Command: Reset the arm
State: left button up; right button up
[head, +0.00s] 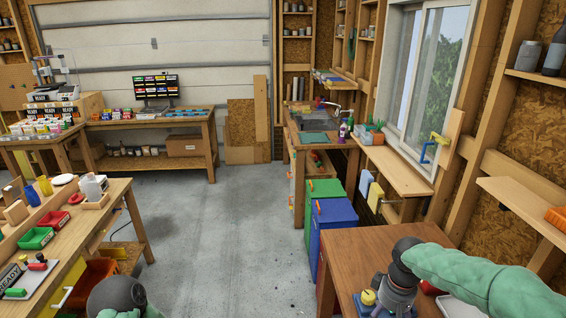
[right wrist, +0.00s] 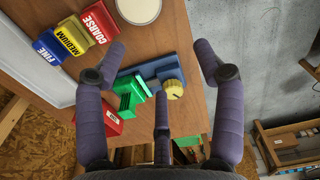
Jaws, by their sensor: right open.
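My right arm comes in from the right in a green sleeve, and its gripper (head: 393,297) points down over the brown table (head: 345,243). In the right wrist view the right gripper (right wrist: 161,68) has its fingers spread apart, with nothing between them. Below the fingers are a blue piece (right wrist: 152,69) with a yellow knob (right wrist: 174,89) and a green block (right wrist: 129,93). I cannot tell the exact gap between the fingers and these pieces.
Blocks marked FINE (right wrist: 52,48), MEDIUM (right wrist: 73,36) and COARSE (right wrist: 99,21), a red block (right wrist: 111,123) and a round white-topped container (right wrist: 139,9) share the brown table. Blue (head: 333,217) and green bins (head: 318,192) stand beyond it. A workbench (head: 98,214) stands left. The middle floor is clear.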

jog(key=s+a+f+m+y, duration=0.1)
jog(key=a+f, duration=0.4)
jog(key=f, duration=0.4)
jog(key=s+a+f+y, duration=0.2)
jog(key=a+f, duration=0.3)
jog(key=f, duration=0.5)
pick_arm(q)
jog(key=f+b, duration=0.4)
jog(key=f, duration=0.1)
jog(key=shift+w+b, duration=0.35)
pick_arm(e)
jog(key=s+a+f+m, duration=0.2)
jog(key=s+a+f, duration=0.1)
jog(key=s+f, duration=0.4)
jog(key=s+a+f+m, duration=0.2)
jog(key=s+a+f, duration=0.2)
jog(key=f, duration=0.6)
jog(key=s, duration=0.2)
jog(key=shift+s+f+m+y, duration=0.2)
jog(key=shift+s+m+y, duration=0.1)
jog(key=shift+s+y, duration=0.1)
